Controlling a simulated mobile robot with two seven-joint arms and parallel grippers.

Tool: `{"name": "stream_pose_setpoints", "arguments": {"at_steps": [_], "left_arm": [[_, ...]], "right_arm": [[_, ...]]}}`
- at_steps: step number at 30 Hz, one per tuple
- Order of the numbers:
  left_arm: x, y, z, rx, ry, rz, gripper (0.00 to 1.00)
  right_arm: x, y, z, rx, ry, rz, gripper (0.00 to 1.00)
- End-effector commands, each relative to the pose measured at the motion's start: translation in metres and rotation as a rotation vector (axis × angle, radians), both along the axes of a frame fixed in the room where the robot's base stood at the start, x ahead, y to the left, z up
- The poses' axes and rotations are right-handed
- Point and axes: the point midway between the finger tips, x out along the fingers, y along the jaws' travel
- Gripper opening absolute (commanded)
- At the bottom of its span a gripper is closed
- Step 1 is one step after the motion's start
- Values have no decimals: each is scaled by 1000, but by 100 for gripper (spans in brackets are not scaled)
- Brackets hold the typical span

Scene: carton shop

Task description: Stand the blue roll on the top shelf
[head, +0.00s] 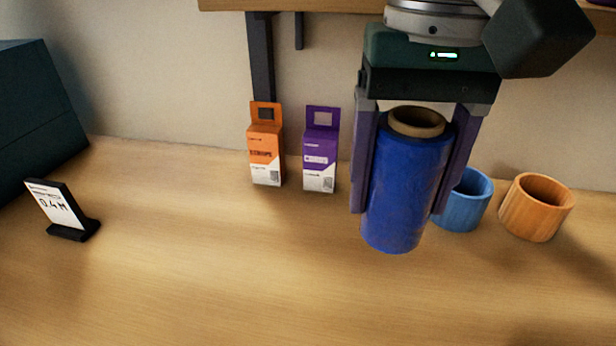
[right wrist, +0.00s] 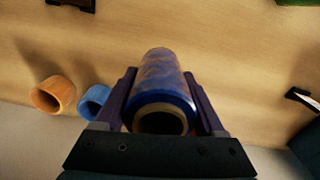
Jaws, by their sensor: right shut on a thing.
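The blue roll (head: 406,185) is an upright blue cylinder with a brown cardboard core showing at its top. My right gripper (head: 405,190) comes down from above and is shut on the roll, one finger on each side. The right wrist view shows the same roll (right wrist: 160,85) between the fingers. I cannot tell for sure whether its bottom touches the table. A wooden shelf board (head: 320,6) crosses the top edge of the head view; the rest of the shelf is cut off. My left gripper is not in view.
An orange box (head: 265,150) and a purple box (head: 321,155) stand by the wall below the shelf. A blue cup (head: 465,205) and an orange cup (head: 536,208) stand right of the roll. A small sign (head: 56,205) stands at left. The table's front middle is clear.

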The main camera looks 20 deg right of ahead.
Motion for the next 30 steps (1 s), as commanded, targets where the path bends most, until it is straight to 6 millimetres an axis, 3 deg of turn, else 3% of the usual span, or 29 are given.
{"name": "stream_pose_setpoints", "arguments": {"at_steps": [3, 9, 16, 22, 30], "left_arm": [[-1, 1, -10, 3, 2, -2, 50], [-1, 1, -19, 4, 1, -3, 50], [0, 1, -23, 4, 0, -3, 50], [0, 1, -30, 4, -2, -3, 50], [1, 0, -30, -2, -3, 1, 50]], "right_arm": [[-1, -1, -40, -3, 4, -1, 0], [0, -1, -87, -2, 1, -1, 0], [0, -1, -110, -1, -1, 0, 0], [0, 0, -141, -1, -1, 0, 0], [0, 0, -146, 0, -3, 1, 0]]}}
